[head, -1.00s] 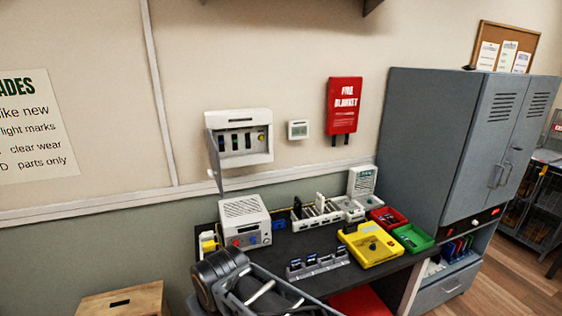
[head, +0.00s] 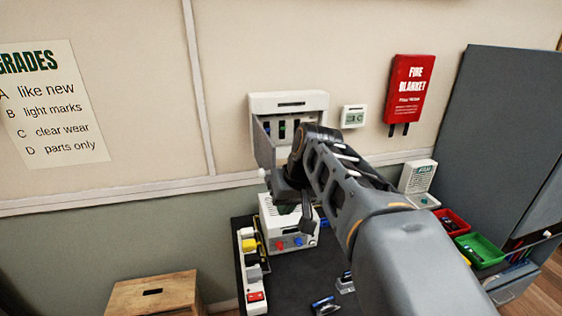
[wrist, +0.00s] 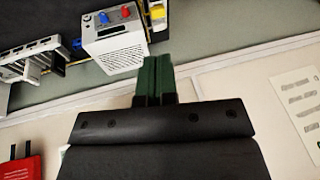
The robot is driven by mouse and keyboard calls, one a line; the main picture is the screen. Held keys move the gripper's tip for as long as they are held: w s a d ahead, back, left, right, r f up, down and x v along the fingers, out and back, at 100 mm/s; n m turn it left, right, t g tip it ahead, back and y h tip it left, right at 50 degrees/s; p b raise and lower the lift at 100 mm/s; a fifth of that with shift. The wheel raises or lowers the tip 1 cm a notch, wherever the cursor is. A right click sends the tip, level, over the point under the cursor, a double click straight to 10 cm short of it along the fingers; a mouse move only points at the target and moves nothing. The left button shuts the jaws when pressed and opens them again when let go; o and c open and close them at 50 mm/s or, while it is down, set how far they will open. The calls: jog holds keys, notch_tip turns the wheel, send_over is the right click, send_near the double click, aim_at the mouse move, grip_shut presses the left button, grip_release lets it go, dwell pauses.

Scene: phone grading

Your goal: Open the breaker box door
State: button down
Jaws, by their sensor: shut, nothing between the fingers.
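The white breaker box (head: 290,103) hangs on the wall in the head view. Its grey door (head: 264,142) stands open, swung out from the left side of the box. Dark breaker switches (head: 282,131) show inside; my arm hides the lower right of the box. My gripper (head: 306,212) is in front of and below the box, pointing down, apart from the door as far as I can see. In the wrist view its green fingers (wrist: 155,80) are pressed together with nothing between them. The breaker box is not visible in the wrist view.
A white instrument box (head: 283,232) with red and blue knobs stands on the dark bench just below my gripper. A power strip (head: 250,268) lies left of it. A small thermostat (head: 353,116) and a red fire blanket case (head: 409,88) are on the wall to the right.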

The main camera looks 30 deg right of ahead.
jog(key=w+d+r+t+y, duration=0.2)
jog(key=w+d+r+y, duration=0.15)
jog(key=d+r, duration=0.85)
jog(key=a+r+p+x, duration=0.1)
jog(key=a+p+x, duration=0.1)
jog(key=x, duration=1)
jog(key=shift+a+r+n, duration=0.2)
jog(key=shift+r+n, duration=0.1)
jog(key=shift+n, duration=0.1)
jog(key=shift+h, duration=0.25)
